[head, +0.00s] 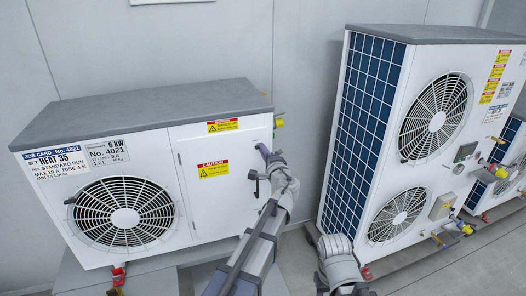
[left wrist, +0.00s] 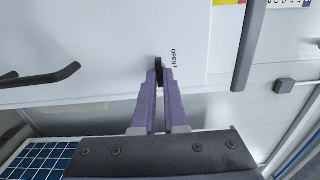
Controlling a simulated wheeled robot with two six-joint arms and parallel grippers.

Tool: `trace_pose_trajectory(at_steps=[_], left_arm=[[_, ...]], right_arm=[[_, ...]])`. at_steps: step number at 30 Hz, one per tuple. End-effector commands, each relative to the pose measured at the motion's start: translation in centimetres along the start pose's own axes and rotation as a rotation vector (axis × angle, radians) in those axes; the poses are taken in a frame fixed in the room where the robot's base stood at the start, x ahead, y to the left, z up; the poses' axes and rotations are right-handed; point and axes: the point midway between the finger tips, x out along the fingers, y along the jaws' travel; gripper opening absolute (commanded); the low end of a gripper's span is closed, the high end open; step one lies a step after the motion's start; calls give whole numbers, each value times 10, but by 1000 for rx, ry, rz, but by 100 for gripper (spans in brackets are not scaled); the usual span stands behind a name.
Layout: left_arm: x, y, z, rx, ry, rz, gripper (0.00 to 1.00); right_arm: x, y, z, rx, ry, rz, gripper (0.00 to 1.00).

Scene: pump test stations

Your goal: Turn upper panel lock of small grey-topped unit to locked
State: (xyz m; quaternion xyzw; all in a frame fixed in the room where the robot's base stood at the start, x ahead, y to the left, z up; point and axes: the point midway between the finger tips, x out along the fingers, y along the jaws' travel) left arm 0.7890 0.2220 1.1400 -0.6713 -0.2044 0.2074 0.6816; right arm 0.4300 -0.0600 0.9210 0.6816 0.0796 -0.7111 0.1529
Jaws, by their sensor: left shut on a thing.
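The small grey-topped unit (head: 150,152) stands at the left in the head view, with a plain white panel (head: 212,205) on the right of its front. My left gripper (head: 262,149) is at the upper right of that panel. In the left wrist view its purple fingers (left wrist: 160,76) are shut on the small black panel lock (left wrist: 158,66). The word OPEN is printed beside the lock. The lock's long side points up and down in that view. In the head view my gripper hides the lock. My right gripper is not in view.
A black handle (left wrist: 42,76) sticks out from the panel, to the left of my fingers in the left wrist view. A taller unit (head: 338,130) with blue fins stands to the right, across a gap of floor. A yellow fitting (head: 279,123) is on the small unit's right side.

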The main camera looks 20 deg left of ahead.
Motion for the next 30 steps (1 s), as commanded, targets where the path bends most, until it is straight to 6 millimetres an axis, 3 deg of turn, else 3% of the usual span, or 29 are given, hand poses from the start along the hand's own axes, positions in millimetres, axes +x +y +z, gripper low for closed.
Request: trace_pose_trajectory(at_steps=[2, 3, 11, 20, 30], left_arm=[[0, 0, 0, 1, 0, 0, 0], [0, 0, 0, 1, 0, 0, 12], [0, 0, 0, 0, 0, 0, 40], [-6, 0, 0, 0, 1, 0, 40], [-59, 0, 1, 0, 2, 0, 40]], right_arm=[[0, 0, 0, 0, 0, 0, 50], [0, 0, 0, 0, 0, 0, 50], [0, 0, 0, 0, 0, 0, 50], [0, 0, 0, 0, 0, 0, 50], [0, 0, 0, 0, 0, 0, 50]])
